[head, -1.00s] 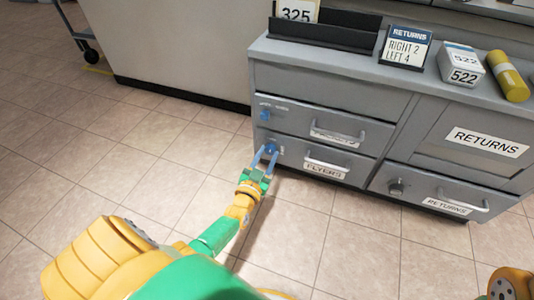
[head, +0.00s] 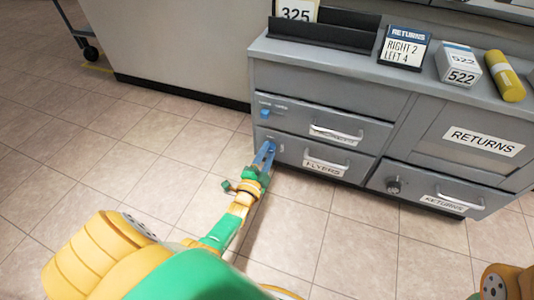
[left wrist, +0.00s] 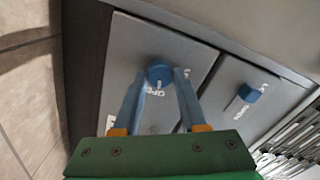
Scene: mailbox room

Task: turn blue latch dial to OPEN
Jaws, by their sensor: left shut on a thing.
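The blue latch dial (head: 272,146) is on the left of the drawer front labelled FLYERS, partly covered by my gripper. In the left wrist view the dial (left wrist: 160,74) is round, with a white mark on its edge beside the letters of an OPEN label. My left gripper (head: 267,153) reaches it from the front, its two blue fingers on either side of the dial and shut on it. A second blue knob (head: 265,114) is on the drawer above; it also shows in the left wrist view (left wrist: 248,93). My right gripper is out of view.
Drawer handles (head: 326,168) stick out to the right of the dial. A dark round knob (head: 393,185) is on the lower right drawer. The floor in front is clear.

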